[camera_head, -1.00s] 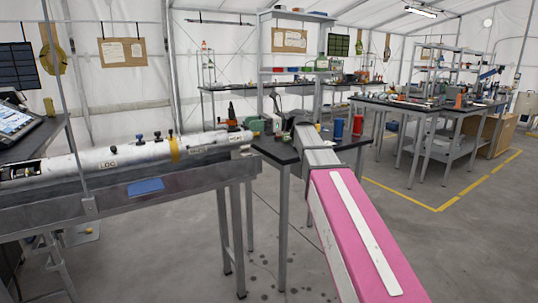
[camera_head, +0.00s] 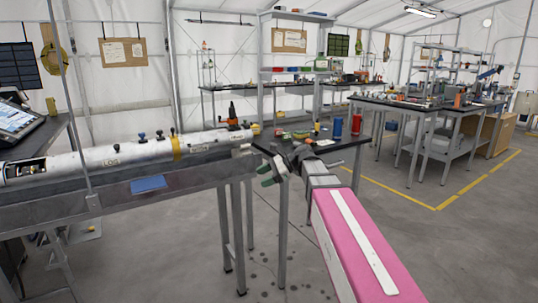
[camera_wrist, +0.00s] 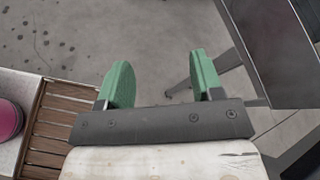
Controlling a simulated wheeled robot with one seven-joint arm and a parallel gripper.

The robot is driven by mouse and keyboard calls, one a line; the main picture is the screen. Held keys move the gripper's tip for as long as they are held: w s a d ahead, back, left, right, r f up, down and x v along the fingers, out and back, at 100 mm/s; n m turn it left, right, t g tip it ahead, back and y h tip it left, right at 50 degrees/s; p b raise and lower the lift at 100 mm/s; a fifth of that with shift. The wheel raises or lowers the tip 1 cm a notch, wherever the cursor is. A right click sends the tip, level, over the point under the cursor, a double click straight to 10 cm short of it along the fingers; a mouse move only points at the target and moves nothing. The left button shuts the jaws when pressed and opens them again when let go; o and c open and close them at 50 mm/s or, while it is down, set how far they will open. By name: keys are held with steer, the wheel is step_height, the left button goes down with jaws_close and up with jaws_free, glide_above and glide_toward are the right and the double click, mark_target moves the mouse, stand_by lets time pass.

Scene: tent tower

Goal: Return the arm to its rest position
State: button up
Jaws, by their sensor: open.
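My arm, with its pink cover, reaches out from the bottom right in the head view. My gripper (camera_head: 268,168) hangs at its far end, in front of the small black table's left edge. Its two green fingertips are apart, with nothing between them. In the wrist view the open gripper (camera_wrist: 162,82) shows grey floor between its fingers. A dark table top (camera_wrist: 275,50) with a metal leg lies to the right of the fingers there.
A long white tube (camera_head: 125,155) lies on a metal bench (camera_head: 60,215) at left. The small black table (camera_head: 345,145) holds a red canister (camera_head: 356,125) and a blue one (camera_head: 338,128). More workbenches (camera_head: 430,105) stand behind. The floor at right is open.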

steer(key=s+d+f+n+h, duration=0.4)
steer(key=d+f, duration=0.3)
steer(key=f, duration=0.3)
steer(key=s+d+f+n+h, duration=0.4)
steer(key=d+f, duration=0.3)
steer(key=f, duration=0.3)
steer(key=s+d+f+n+t+h, duration=0.1)
steer(key=s+d+f+n+h, duration=0.3)
steer(key=f, duration=0.6)
steer(key=s+d, duration=0.2)
steer(key=shift+s+d+f+n+h, duration=0.25)
steer(key=shift+d+n+h, duration=0.05)
steer(key=shift+d, duration=0.1)
